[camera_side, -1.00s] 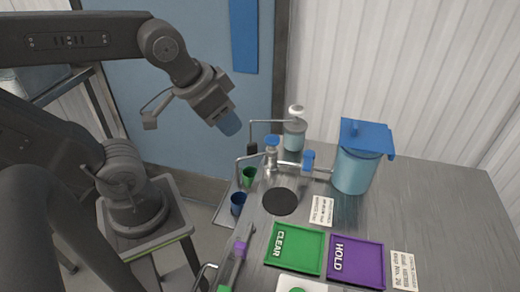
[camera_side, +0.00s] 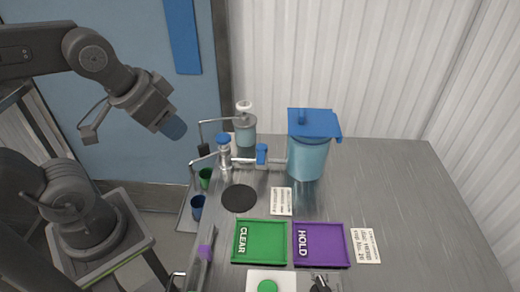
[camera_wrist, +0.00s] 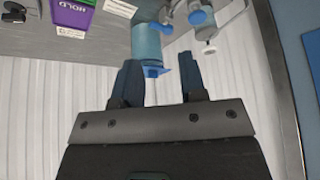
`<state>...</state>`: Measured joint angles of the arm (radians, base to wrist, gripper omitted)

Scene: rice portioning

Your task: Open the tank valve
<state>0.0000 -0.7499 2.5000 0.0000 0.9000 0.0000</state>
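The tank (camera_side: 308,158) is a translucent blue vessel with a flat blue lid, standing upright at the back of the steel table in the side view. A metal pipe runs left from it to a tap with a blue cap (camera_side: 223,138). A small blue valve handle (camera_side: 262,154) stands upright on this pipe. My gripper (camera_side: 173,127) is in the air left of the pipe and tap, apart from them. In the wrist view the fingers of my gripper (camera_wrist: 160,78) are spread with nothing between them. The tank (camera_wrist: 147,42) shows upside down beyond the fingertips.
A green CLEAR tray (camera_side: 236,258) and a purple HOLD tray (camera_side: 347,258) lie in front. A round dark pad (camera_side: 239,198) sits below the tap. A bottle (camera_side: 246,130) stands behind it. Green (camera_side: 206,178) and blue (camera_side: 197,207) cups are at the left edge. The table's right side is clear.

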